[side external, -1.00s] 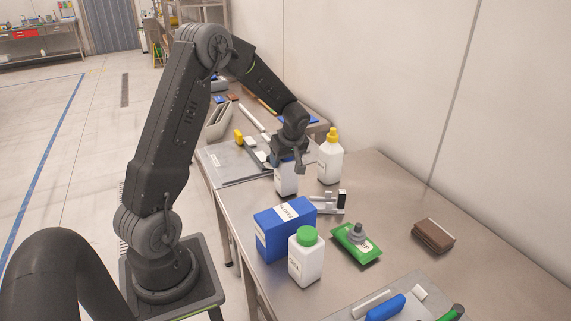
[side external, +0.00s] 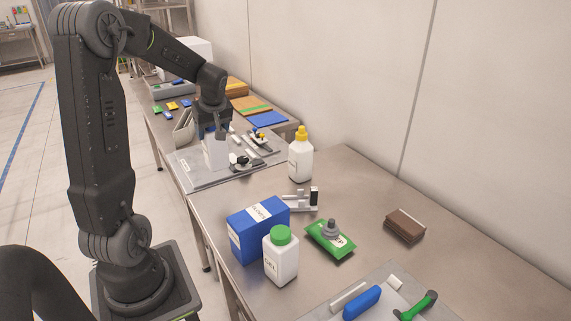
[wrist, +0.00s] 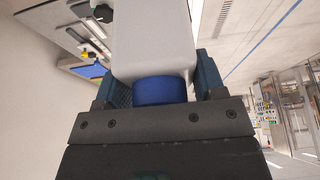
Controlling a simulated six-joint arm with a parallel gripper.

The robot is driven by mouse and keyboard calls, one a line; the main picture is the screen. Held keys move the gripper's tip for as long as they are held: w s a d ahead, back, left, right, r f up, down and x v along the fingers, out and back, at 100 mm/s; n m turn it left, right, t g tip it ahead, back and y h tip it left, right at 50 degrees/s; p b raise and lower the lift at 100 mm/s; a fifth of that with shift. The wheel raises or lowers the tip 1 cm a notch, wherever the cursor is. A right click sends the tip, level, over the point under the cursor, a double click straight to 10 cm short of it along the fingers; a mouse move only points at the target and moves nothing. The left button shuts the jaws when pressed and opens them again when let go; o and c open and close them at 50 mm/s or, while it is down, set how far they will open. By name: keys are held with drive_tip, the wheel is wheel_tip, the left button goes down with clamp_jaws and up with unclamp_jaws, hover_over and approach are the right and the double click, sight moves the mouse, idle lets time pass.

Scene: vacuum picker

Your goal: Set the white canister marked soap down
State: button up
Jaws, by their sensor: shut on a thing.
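The white canister (side external: 215,153) hangs upright below my gripper (side external: 212,133) in the side external view, over the grey board at the end of the far table. The wrist view shows the white canister (wrist: 153,45) with its blue cap (wrist: 160,91) between the two fingers of my gripper (wrist: 160,80). My gripper is shut on the canister near its cap. The soap marking cannot be read here. I cannot tell whether the canister's base touches the board.
The grey board (side external: 187,178) carries small fittings (side external: 240,161) right of the canister. A yellow-capped bottle (side external: 300,158) stands on the near table. A blue box (side external: 258,228), a green-capped bottle (side external: 281,258) and a green pouch (side external: 325,243) are nearer.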

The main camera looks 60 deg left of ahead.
drive_tip(key=w+d+m+t+h, duration=0.15)
drive_tip(key=w+d+m, duration=0.35)
drive_tip(key=w+d, duration=0.55)
drive_tip(key=w+d+m+t, duration=0.2)
drive_tip(key=w+d+m, duration=0.35)
drive_tip(key=w, duration=0.85)
drive_tip(key=w+d+f+n, duration=0.1)
drive_tip(key=w+d+f, duration=0.5)
drive_tip(key=d+f, duration=0.4)
drive_tip(key=shift+w+d+f, duration=0.2)
drive_tip(key=shift+d+f, duration=0.1)
drive_tip(key=shift+d, duration=0.35)
drive_tip(key=shift+f, duration=0.1)
drive_tip(key=o, duration=1.4)
drive_tip(key=shift+f, duration=0.1)
